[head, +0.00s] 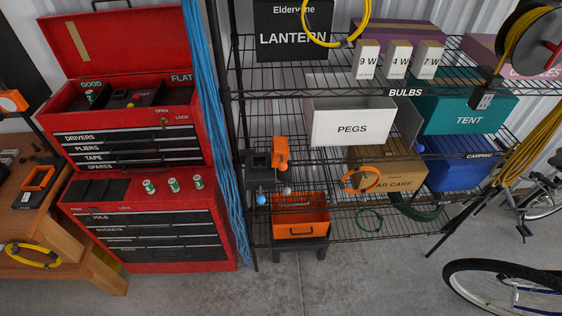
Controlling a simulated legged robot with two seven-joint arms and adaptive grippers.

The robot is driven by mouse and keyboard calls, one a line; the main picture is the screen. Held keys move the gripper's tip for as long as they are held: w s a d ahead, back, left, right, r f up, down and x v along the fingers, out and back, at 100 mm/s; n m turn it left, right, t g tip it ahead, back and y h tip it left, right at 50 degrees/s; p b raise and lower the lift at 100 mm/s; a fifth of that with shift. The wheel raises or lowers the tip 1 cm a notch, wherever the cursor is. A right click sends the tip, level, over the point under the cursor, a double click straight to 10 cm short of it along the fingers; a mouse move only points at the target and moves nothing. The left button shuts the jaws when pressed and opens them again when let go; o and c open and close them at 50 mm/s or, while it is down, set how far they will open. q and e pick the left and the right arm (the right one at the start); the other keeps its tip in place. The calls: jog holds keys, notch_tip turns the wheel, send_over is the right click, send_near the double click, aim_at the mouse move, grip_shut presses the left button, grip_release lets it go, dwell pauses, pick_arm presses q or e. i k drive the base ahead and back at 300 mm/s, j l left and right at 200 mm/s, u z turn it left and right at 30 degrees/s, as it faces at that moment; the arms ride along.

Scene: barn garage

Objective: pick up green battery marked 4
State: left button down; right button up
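Three small green batteries with pale ends stand upright in a row on top of the lower red tool cabinet: the left battery (148,187), the middle battery (173,184) and the right battery (197,182). Another small green item, which looks like a battery (90,96), is in the compartment labelled GOOD in the open upper red toolbox (75,124). The marks on them are too small to read, so I cannot tell which is marked 4. Neither of my grippers shows in the head view.
A wire shelf (345,93) with boxes stands on the right, and an orange bin (300,222) sits low there. Blue cords (208,110) hang beside the cabinet's right side. A wooden bench (45,225) is at left. Concrete floor (330,285) is open in front.

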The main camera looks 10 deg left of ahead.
aim_at(148, 185)
jog(key=u, duration=1.6)
jog(key=i+j+z, duration=0.2)
jog(key=i+j, duration=0.25)
jog(key=i, duration=0.25)
jog(key=i+j+z, duration=0.2)
jog(key=i+j, duration=0.3)
jog(key=i, duration=0.15)
